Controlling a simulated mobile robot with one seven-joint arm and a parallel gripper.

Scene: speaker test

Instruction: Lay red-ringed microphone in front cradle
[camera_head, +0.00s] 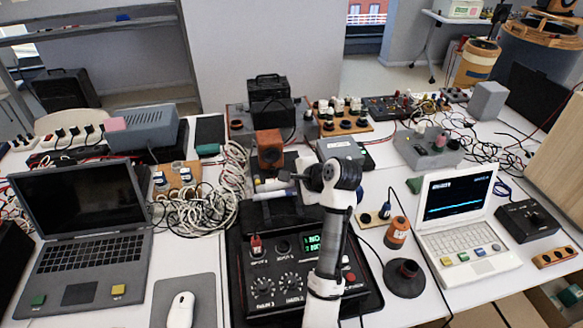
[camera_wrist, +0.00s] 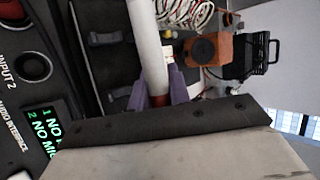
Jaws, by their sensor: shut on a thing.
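My gripper (camera_head: 290,178) is shut on a white, rod-shaped microphone (camera_wrist: 150,50); a red ring (camera_wrist: 158,101) shows between its purple fingers (camera_wrist: 160,88) in the wrist view. In the head view the white microphone (camera_head: 272,185) lies roughly level, pointing left from the gripper over a black tray (camera_head: 270,215). In the wrist view two dark clip-like cradle parts (camera_wrist: 105,39) show on the tray, beside the microphone and apart from it in the picture. I cannot tell which is the front cradle. My wrist hides part of the tray.
A black audio interface (camera_head: 285,272) with knobs and a green display stands in front of the tray. An orange-brown box (camera_head: 270,148) stands behind it. Coiled white cables (camera_head: 215,195) lie to the left. Laptops stand on both sides, with little free table between.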

